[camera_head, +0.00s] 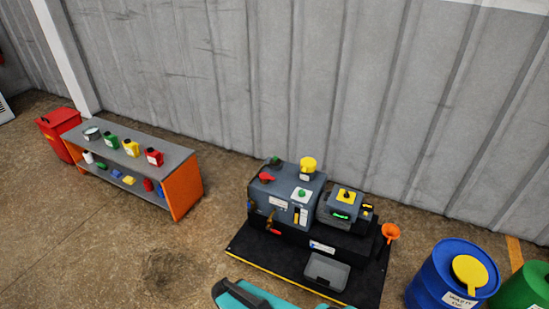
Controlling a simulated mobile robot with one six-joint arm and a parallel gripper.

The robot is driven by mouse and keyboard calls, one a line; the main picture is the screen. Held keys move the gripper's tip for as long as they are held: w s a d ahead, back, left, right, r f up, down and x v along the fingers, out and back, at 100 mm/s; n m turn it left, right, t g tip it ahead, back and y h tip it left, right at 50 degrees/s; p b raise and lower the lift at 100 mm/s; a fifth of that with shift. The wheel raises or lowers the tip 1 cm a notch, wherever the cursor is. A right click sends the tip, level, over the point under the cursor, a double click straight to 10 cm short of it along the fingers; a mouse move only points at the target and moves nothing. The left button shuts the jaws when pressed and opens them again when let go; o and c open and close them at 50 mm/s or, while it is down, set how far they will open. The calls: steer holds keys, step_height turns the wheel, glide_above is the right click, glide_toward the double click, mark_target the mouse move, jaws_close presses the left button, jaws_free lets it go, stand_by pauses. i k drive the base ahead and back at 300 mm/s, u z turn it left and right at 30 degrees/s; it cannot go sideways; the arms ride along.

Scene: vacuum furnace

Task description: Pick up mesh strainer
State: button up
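I cannot clearly make out a mesh strainer at this size. A round, grey, shallow metallic item (92,133) sits at the left end of the top shelf of the grey and orange shelf unit (185,185); I cannot tell whether it is the strainer or a tin. An orange funnel-shaped item (390,232) stands at the right edge of the machine's black base, and I cannot see any mesh in it. My gripper is not in view.
Green, yellow and red containers (131,147) stand on the shelf top, with small items below. The grey machine (288,195) sits on a black base with a grey tray (326,272) in front. Blue (430,275) and green drums stand at right. Floor between shelf and machine is clear.

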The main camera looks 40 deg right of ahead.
mark_target(276, 161)
steer(key=z, duration=0.1)
steer(key=i, duration=1.2)
steer(key=u, duration=0.3)
